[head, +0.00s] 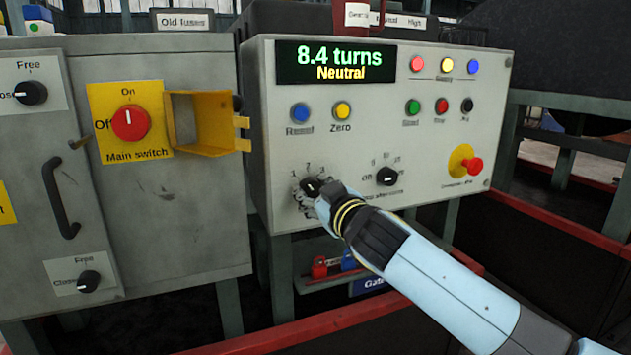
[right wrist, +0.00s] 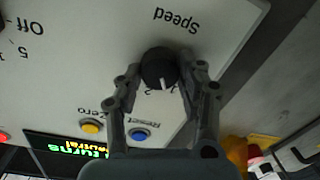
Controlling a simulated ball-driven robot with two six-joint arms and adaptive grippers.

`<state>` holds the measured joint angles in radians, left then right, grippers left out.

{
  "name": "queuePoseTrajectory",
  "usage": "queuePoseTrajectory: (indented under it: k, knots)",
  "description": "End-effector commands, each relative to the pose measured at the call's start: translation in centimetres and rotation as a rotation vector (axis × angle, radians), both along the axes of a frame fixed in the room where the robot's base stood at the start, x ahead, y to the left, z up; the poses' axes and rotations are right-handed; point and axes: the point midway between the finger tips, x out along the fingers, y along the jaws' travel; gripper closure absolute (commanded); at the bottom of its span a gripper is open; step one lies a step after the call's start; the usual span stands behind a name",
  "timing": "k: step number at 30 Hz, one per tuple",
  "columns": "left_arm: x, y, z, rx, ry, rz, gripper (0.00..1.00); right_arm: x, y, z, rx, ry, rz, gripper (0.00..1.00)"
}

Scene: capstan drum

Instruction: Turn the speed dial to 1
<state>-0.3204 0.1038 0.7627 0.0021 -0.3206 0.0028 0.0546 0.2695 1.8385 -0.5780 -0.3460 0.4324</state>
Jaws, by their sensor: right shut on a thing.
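The speed dial (head: 309,185) is a small black knob at the lower left of the grey control panel, with numbers 1, 2 and 3 above it. In the right wrist view, the dial (right wrist: 158,66) appears upside down, beside the word Speed. Its white mark points down in that picture, close to the 2; the exact setting is hard to read. My right gripper (right wrist: 162,76) is shut on the dial, one finger on each side. In the head view my right gripper (head: 314,192) partly covers the dial. My left gripper is not in view.
The display (head: 335,64) reads 8.4 turns, Neutral. A second black knob (head: 387,176) and a red emergency button (head: 474,166) sit right of my gripper. Blue and yellow buttons (head: 342,110) are above it. A yellow open guard (head: 215,122) juts out at the left.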

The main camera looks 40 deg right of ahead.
Motion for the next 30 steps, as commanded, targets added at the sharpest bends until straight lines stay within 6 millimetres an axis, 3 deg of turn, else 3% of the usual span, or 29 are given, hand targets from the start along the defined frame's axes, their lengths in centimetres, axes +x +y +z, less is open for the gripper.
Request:
queuePoseTrajectory:
  k: [12,28,29,30]
  knots:
    - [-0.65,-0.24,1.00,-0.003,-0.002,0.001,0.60,0.04,0.08,0.10,-0.178,0.041,0.001,0.94]
    - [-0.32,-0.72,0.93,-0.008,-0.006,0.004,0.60,0.04,0.08,0.01,-0.201,0.047,0.001,0.94]
    - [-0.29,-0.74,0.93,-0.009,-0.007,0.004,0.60,0.04,0.08,0.01,-0.201,0.047,0.001,0.58]
    - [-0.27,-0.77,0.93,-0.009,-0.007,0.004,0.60,0.04,0.08,0.01,-0.201,0.047,0.001,0.52]
